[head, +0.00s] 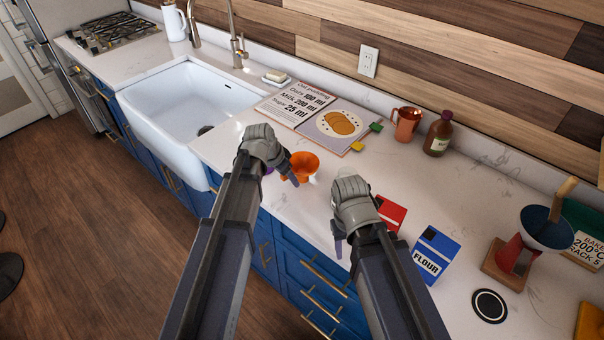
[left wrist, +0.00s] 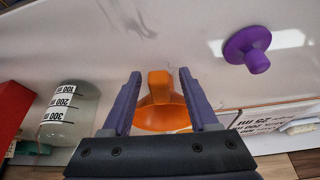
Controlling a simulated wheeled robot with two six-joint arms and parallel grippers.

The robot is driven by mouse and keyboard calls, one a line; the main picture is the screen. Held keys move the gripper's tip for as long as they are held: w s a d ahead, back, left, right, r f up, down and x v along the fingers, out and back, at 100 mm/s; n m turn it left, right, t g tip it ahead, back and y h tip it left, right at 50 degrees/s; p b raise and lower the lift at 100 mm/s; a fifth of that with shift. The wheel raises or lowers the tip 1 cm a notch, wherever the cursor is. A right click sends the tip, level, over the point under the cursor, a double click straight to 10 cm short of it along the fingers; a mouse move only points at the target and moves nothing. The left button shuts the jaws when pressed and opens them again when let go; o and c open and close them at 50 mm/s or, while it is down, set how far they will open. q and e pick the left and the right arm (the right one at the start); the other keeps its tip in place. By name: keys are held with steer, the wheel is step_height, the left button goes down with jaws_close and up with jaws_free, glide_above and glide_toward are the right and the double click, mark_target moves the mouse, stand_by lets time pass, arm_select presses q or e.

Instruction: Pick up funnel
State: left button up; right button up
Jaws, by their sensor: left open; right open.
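The orange funnel (head: 304,164) stands on the pale counter, just right of my left gripper (head: 282,172) in the head view. In the left wrist view the funnel (left wrist: 160,112) lies between the two spread fingers of my left gripper (left wrist: 159,75), its narrow spout toward the fingertips. The left gripper is open, and no grip on the funnel shows. My right gripper (head: 339,228) is open and empty over the counter's front edge, right of the funnel; its fingers are partly hidden by its own body.
A purple knobbed piece (left wrist: 248,45) and a graduated jar (left wrist: 68,115) stand near the funnel. A recipe book (head: 338,130) lies behind it. A red packet (head: 391,212) and a flour packet (head: 436,256) stand to the right. The white sink (head: 180,110) is left.

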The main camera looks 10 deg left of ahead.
arm_select(q)
jaws_close()
stand_by(0.4)
